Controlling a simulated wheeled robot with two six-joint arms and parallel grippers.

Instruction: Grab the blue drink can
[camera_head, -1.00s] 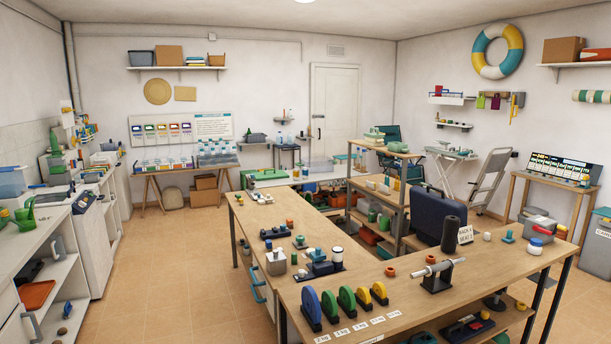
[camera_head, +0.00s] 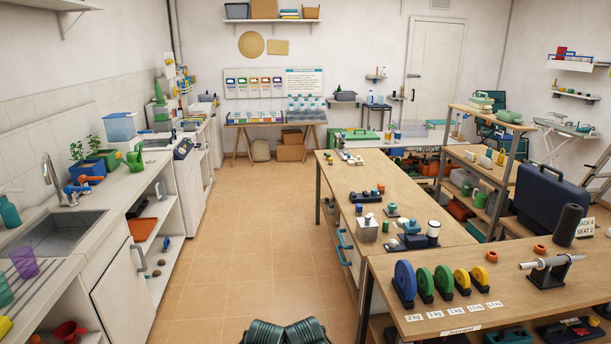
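I cannot pick out a blue drink can for certain in this view. Small items on the far tables and shelves are too small to tell apart. Neither of my grippers can be made out in the head view. Dark ribbed shapes show at the bottom edge, and I cannot tell what they are.
A sink counter (camera_head: 120,215) runs along the left, with a purple cup (camera_head: 23,262) by the basin. A wooden workbench (camera_head: 440,215) and a front table (camera_head: 520,305) with colored weight discs stand at the right. The tiled floor (camera_head: 250,235) between them is clear.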

